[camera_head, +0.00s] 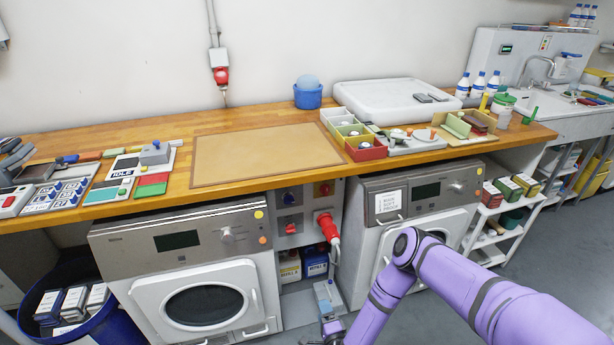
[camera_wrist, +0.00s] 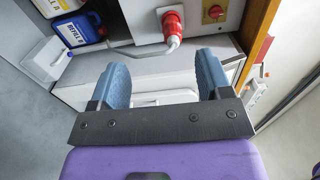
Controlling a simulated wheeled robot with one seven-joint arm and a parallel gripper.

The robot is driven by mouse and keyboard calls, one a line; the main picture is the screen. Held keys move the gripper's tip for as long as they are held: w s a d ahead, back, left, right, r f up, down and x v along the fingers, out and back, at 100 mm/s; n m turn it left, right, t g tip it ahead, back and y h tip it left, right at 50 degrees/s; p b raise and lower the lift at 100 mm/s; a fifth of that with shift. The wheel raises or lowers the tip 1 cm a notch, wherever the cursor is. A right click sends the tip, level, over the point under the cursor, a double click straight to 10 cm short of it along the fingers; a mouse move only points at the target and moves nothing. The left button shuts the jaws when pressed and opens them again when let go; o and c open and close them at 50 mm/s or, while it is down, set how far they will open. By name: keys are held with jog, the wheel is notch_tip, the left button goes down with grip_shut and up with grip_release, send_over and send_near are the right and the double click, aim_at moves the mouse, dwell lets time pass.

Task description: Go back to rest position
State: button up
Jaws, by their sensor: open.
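My gripper (camera_wrist: 164,72) is open in the wrist view. Its two blue fingers stand well apart with nothing between them. In the head view my purple arm bends down in front of the right machine, and the gripper end (camera_head: 332,325) is low at the bottom edge, partly cut off. The gripper is below the wooden worktop (camera_head: 110,135), in front of the gap between the two machines. The wrist view shows a red plug (camera_wrist: 173,27) with a grey cable ahead of the fingers, apart from them.
The left machine (camera_head: 130,245) and right machine (camera_head: 375,240) stand under the worktop. Blue and yellow containers (camera_head: 315,262) sit between them. A white shelf cart (camera_head: 512,235) stands right of the arm. A blue bin (camera_head: 95,325) is at lower left. Grey floor is open at right.

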jog(key=w+r+n+g+y, duration=0.3)
jog(key=w+r+n, duration=0.5)
jog(key=w+r, duration=1.3)
jog(key=d+r+n+g+h, duration=0.25)
jog(key=d+r, duration=0.25)
jog(key=r, duration=0.9)
jog(key=d+r+n+g+h, duration=0.2)
jog(key=d+r+n, duration=0.15)
jog(key=r, duration=1.15)
jog(key=s+d+r+g+h, duration=0.1)
jog(key=s+d+r+h, duration=0.1)
jog(key=s+d+r, duration=0.6)
jog(key=s+d+r+g+h, duration=0.1)
jog(key=s+d+r, duration=0.2)
jog(key=s+r, duration=0.9)
jog(key=s+d+r+g, duration=0.1)
jog(key=s+d+r, duration=0.1)
jog(key=s, duration=1.1)
jog(key=s+d+r+g, duration=0.1)
jog(key=s+d+r, duration=0.2)
jog(key=s, duration=0.9)
jog(key=shift+s+r+n+h, duration=0.15)
jog(key=shift+s+n+h, duration=0.2)
jog(key=shift+s+n, duration=0.05)
